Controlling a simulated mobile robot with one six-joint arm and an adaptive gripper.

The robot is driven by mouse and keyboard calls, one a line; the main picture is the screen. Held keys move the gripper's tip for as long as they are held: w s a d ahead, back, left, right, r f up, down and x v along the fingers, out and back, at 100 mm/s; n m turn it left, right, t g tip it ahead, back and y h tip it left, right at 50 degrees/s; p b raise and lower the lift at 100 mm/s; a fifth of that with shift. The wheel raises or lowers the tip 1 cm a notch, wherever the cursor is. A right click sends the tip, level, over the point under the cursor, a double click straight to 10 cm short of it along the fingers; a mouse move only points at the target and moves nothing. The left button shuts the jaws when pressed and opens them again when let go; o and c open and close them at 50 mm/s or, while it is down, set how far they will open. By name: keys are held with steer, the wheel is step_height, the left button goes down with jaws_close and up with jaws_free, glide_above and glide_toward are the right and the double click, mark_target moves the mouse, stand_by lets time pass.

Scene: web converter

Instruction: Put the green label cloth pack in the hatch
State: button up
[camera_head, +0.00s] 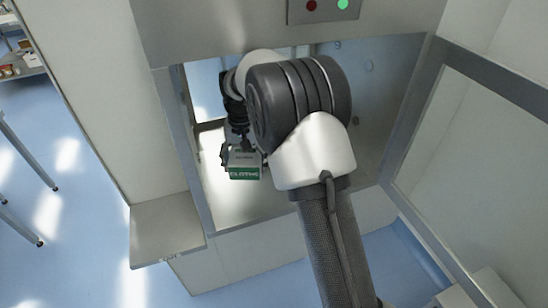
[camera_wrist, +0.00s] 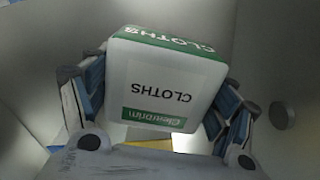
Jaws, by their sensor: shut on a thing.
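The green label cloth pack (camera_wrist: 165,85) is white with green bands and the word CLOTHS. In the wrist view it sits between both fingers of my gripper (camera_wrist: 158,110), which is shut on it. In the head view the pack (camera_head: 244,172) hangs at the end of my gripper (camera_head: 240,158), inside the opening of the hatch (camera_head: 228,205). The pack is above the hatch's pale floor; the exact gap cannot be told. My arm hides the middle and part of the back of the hatch.
Metal frame edges surround the hatch opening. An open glazed door (camera_head: 480,150) stands at the right. A panel with a red and a green light (camera_head: 325,8) is above. A small metal shelf (camera_head: 166,228) juts out at the lower left. Bare hatch floor shows around the pack.

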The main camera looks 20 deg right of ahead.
mark_target(248, 190)
steer(key=shift+w, duration=0.35)
steer(key=shift+f, duration=0.1)
step_height(248, 190, down, 10)
steer(key=b, duration=0.3)
steer(key=shift+w+r+b, duration=0.1)
steer(key=shift+r+b, duration=0.15)
steer(key=shift+b, duration=0.05)
steer(key=shift+f, duration=0.2)
steer(key=o, duration=1.4)
step_height(248, 190, up, 8)
steer(key=p, duration=0.2)
steer(key=shift+p, duration=0.3)
steer(key=shift+f, duration=0.1)
